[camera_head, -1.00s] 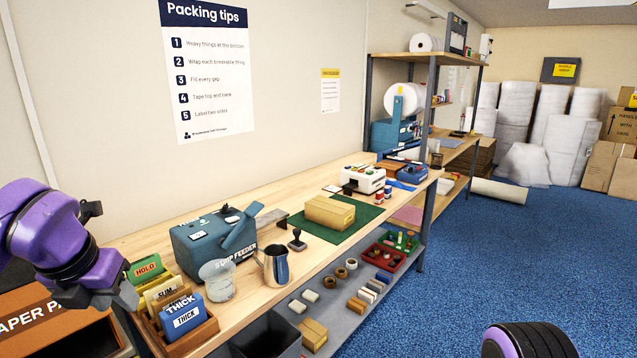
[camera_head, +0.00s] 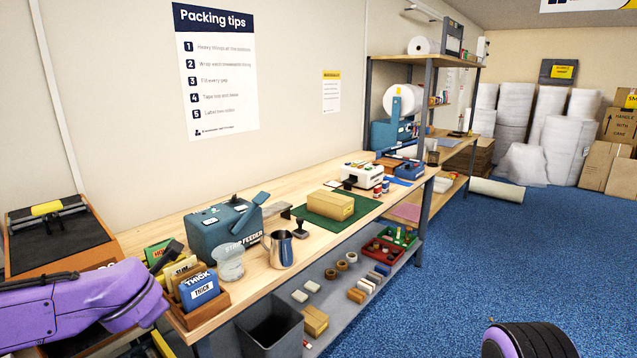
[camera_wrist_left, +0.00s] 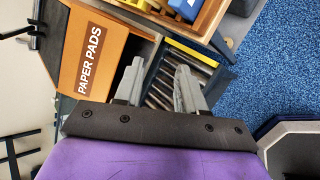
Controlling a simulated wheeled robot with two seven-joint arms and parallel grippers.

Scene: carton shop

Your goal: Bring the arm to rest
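My left arm (camera_head: 90,300), purple, reaches in from the left edge of the head view, low in front of the paper pads box. It ends beside the wooden card tray on the bench corner. In the left wrist view my left gripper (camera_wrist_left: 159,66) has its two grey fingers apart with nothing held between them. Behind the fingers are the orange-brown box marked PAPER PADS (camera_wrist_left: 88,55) and a rack of dark slats. My right gripper is out of view; a dark, purple-edged part of mine shows at the lower right of the head view.
A grey bin (camera_head: 270,330) stands below. Blue floor (camera_head: 480,260) to the right is open.

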